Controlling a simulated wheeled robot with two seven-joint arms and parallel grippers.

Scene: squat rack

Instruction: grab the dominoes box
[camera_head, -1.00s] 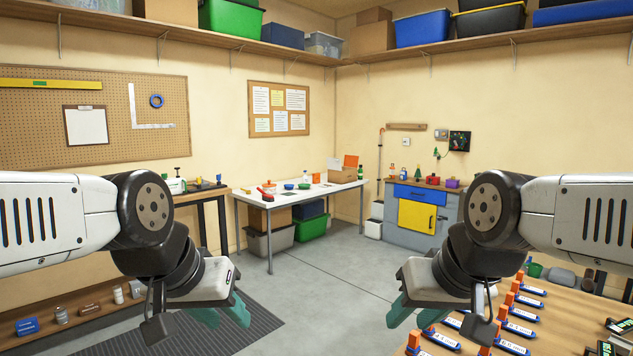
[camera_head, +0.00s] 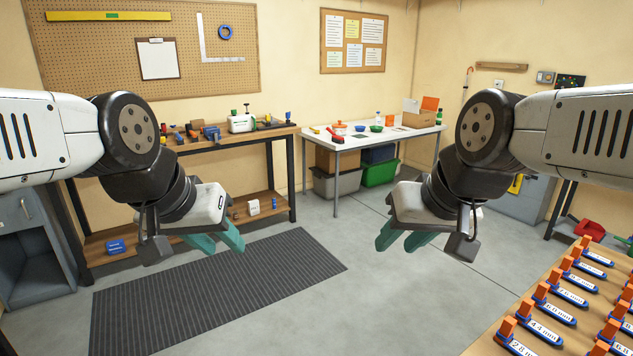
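I cannot pick out the dominoes box for certain. A small blue box with pale marking (camera_head: 115,247) lies on the low shelf of the wooden workbench at left; its label is too small to read. My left gripper (camera_head: 217,241) hangs in the air in front of the bench and mat, its teal fingers apart and nothing between them. My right gripper (camera_head: 404,238) hangs right of the middle over bare floor, also with teal fingers apart and empty. Neither gripper touches anything.
The workbench (camera_head: 222,148) carries small tools. A white table (camera_head: 350,141) stands behind, with bins below. A dark ridged mat (camera_head: 215,290) lies on the floor. A wooden table with several orange-and-blue labelled pieces (camera_head: 541,331) is at lower right. The middle floor is clear.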

